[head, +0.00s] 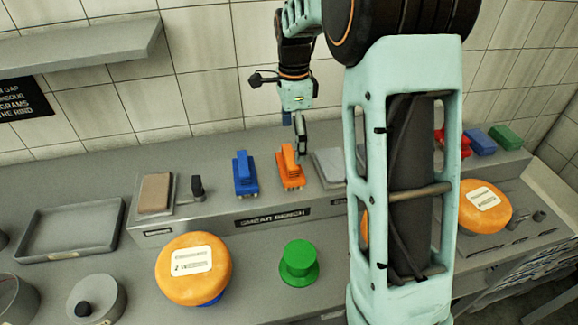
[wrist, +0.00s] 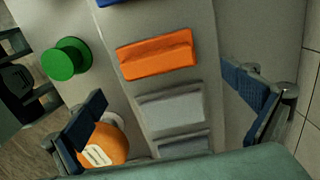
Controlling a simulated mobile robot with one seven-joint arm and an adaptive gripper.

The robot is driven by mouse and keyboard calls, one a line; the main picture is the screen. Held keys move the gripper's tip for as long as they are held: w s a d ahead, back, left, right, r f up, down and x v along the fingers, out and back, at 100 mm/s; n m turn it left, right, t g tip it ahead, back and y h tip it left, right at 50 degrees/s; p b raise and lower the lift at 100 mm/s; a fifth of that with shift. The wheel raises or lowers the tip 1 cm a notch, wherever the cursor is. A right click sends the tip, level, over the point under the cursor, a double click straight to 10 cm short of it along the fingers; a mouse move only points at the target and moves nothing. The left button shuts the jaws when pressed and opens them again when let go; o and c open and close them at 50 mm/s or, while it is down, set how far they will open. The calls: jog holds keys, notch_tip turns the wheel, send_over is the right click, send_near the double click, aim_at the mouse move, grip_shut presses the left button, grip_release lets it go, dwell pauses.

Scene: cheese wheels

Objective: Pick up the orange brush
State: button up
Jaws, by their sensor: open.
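The orange brush (head: 290,168) stands on the raised back ledge, right of the blue brush (head: 245,176). In the wrist view the orange brush (wrist: 158,56) lies ahead of the fingertips, toward the top middle. My gripper (head: 295,132) hangs above and just behind the orange brush in the head view, pointing down. In the wrist view my gripper (wrist: 163,82) is open, with its blue-padded fingers wide apart and nothing between them. One finger overlaps the top of the brush in the head view, so I cannot tell whether they touch.
A grey block (head: 329,166) sits right of the orange brush. A green knob (head: 299,262) and an orange cheese wheel (head: 193,268) are in front of the ledge. A tray (head: 68,229) lies left. My arm hides part of the bench. Tiled wall stands behind.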

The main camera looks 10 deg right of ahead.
aim_at(290, 155)
jog(key=f, duration=0.4)
jog(key=f+p, duration=0.1)
jog(key=shift+s+a+f, duration=0.15)
jog(key=shift+a+f, duration=0.25)
jog(key=c, duration=1.6)
jog(key=shift+r, duration=0.15)
jog(key=shift+r, duration=0.2)
notch_tip(290, 155, up, 2)
jog(key=shift+r, duration=0.1)
jog(key=s+d+r+b, duration=0.1)
jog(key=s+d+r, duration=0.1)
jog(key=s+r, duration=0.1)
jog(key=s+d+r+b, duration=0.1)
jog(key=s+d+r, duration=0.1)
jog(key=s, duration=0.3)
jog(key=s+d+r+b, duration=0.1)
jog(key=s+d+r, duration=0.2)
jog(key=s+r, duration=0.1)
jog(key=shift+d+r, duration=0.1)
jog(key=shift+r, duration=0.5)
